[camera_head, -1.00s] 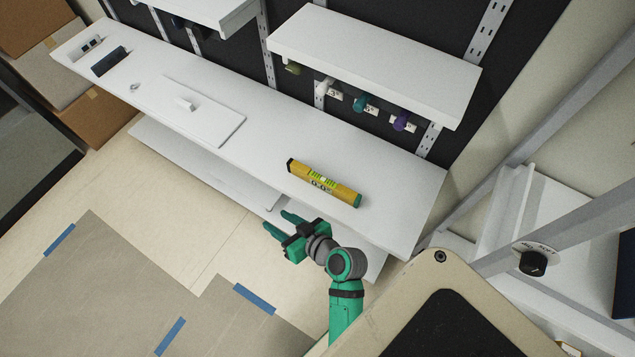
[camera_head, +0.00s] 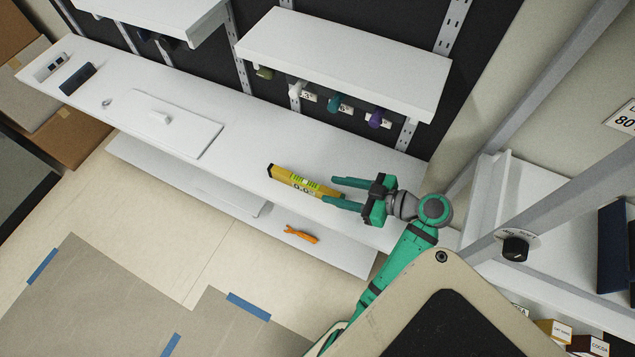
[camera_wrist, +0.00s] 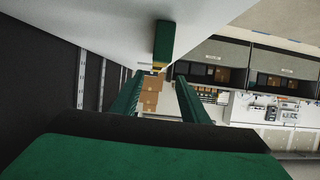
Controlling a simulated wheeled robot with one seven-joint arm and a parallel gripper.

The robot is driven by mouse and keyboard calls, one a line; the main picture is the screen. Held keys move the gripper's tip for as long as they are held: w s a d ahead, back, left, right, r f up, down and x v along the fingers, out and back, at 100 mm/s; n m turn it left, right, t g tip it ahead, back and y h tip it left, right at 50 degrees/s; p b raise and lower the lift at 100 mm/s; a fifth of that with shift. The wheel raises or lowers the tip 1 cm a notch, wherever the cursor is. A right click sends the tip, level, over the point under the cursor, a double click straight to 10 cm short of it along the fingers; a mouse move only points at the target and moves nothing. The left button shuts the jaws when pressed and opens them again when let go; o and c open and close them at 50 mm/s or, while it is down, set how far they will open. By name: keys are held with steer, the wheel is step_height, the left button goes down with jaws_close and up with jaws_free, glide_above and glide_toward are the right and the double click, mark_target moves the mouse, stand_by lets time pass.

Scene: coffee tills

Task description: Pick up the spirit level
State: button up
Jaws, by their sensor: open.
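The yellow spirit level (camera_head: 290,181) with green vials and a black left end lies on the white counter (camera_head: 240,160). Its right end is partly hidden by my gripper (camera_head: 331,190). My gripper is open, pointing left along the level, with its two green fingers at that right end. Nothing is held, and I cannot tell whether a finger touches the level.
An orange object (camera_head: 300,234) lies on the lower shelf. A white shelf (camera_head: 345,60) overhangs the counter's back, with coloured knobs such as a purple one (camera_head: 376,119) below. A white panel with a handle (camera_head: 165,125) lies left. The counter between panel and level is clear.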

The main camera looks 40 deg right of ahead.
mark_target(311, 185)
steer(key=shift+s+d, duration=0.4)
steer(key=shift+d, duration=0.05)
steer(key=shift+f, duration=0.2)
steer(key=x, duration=1)
steer(key=shift+a+f, duration=0.15)
steer(key=shift+f, duration=0.05)
steer(key=shift+w, duration=0.1)
jaws_close()
